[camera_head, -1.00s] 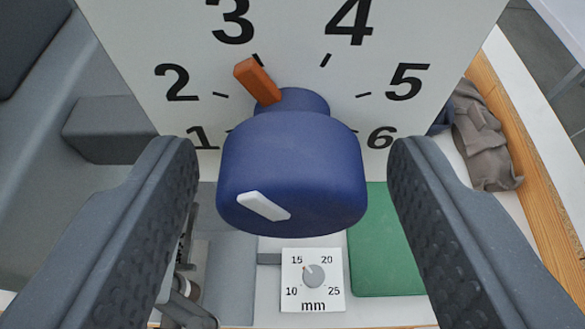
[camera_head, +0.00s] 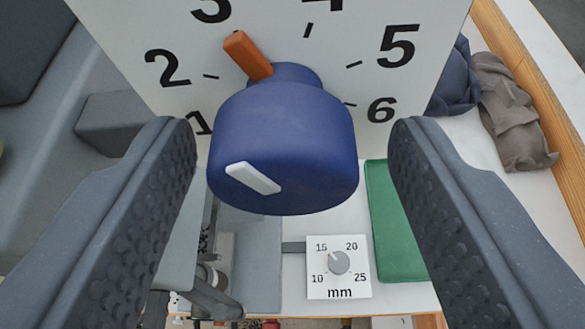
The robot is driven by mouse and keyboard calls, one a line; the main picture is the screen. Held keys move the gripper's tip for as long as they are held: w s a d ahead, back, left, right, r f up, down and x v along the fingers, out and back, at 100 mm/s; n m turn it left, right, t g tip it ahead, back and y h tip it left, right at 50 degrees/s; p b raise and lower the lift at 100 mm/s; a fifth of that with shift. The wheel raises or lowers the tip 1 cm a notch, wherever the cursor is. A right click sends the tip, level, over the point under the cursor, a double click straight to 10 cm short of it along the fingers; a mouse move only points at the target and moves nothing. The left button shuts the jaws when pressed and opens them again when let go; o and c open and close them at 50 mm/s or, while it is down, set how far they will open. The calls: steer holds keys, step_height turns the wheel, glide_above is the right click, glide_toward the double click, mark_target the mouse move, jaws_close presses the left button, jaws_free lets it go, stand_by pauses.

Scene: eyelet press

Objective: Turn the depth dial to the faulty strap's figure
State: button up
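The blue depth dial (camera_head: 283,145) sits in front of a white face plate (camera_head: 120,40) with figures; 2, 5 and 6 read clearly, 1 is partly hidden, and 3 and 4 are cut by the top edge. Its orange pointer (camera_head: 247,55) points up and left, between 2 and 3. A white bar (camera_head: 253,178) marks the knob's front. My gripper (camera_head: 292,165) is open, with one finger on each side of the knob and a gap on both sides. No strap can be made out for certain.
Below is a small white mm plate (camera_head: 338,286) with a grey knob (camera_head: 339,262), its mark near 15. A green mat (camera_head: 393,220) lies to its right. Crumpled grey-brown cloth (camera_head: 510,110) and dark blue cloth (camera_head: 456,80) lie at the right by a wooden edge (camera_head: 540,100).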

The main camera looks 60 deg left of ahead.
stand_by(0.3)
steer(key=v, duration=1.3)
steer(key=shift+s+d, duration=0.2)
steer(key=shift+r, duration=0.2)
steer(key=s+a+r+m+t+h, duration=0.25)
steer(key=s+a+r+m, duration=0.3)
steer(key=a+r, duration=0.4)
steer(key=s+a+r+m+t+h, duration=0.1)
steer(key=s+t+h, duration=0.1)
steer(key=s, duration=0.6)
steer(key=s+a+r+m+t+h, duration=0.1)
steer(key=s+a+r+h, duration=0.1)
steer(key=s+h, duration=0.3)
steer(key=s, duration=0.3)
steer(key=shift+s+a+r+m+t, duration=0.2)
steer(key=shift+s+m+t, duration=0.1)
steer(key=shift+m+t, duration=0.05)
